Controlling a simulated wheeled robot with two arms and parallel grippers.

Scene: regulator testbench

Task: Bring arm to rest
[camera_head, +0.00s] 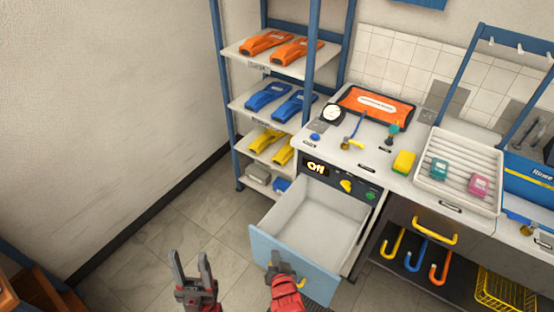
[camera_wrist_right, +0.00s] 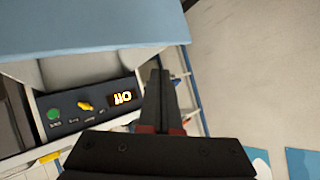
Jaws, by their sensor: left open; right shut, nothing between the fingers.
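My left gripper (camera_head: 191,267) is open and empty, low in the head view, above the floor to the left of the open drawer. My right gripper (camera_head: 284,268) is shut and empty. In the head view it overlaps the light blue drawer front (camera_head: 263,250); I cannot tell whether it touches it. A bit of yellow handle shows beside it, mostly hidden. In the right wrist view the closed black fingers (camera_wrist_right: 160,82) point toward the bench, with the blue drawer front (camera_wrist_right: 80,25) and the control panel (camera_wrist_right: 85,107) seen upside down.
The drawer (camera_head: 315,225) is pulled out and looks empty. The bench top holds a gauge (camera_head: 332,114), an orange case (camera_head: 376,105), a yellow block (camera_head: 403,162) and a ribbed tray (camera_head: 460,170). A shelf rack (camera_head: 228,110) stands behind. Floor (camera_head: 150,245) at left is clear.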

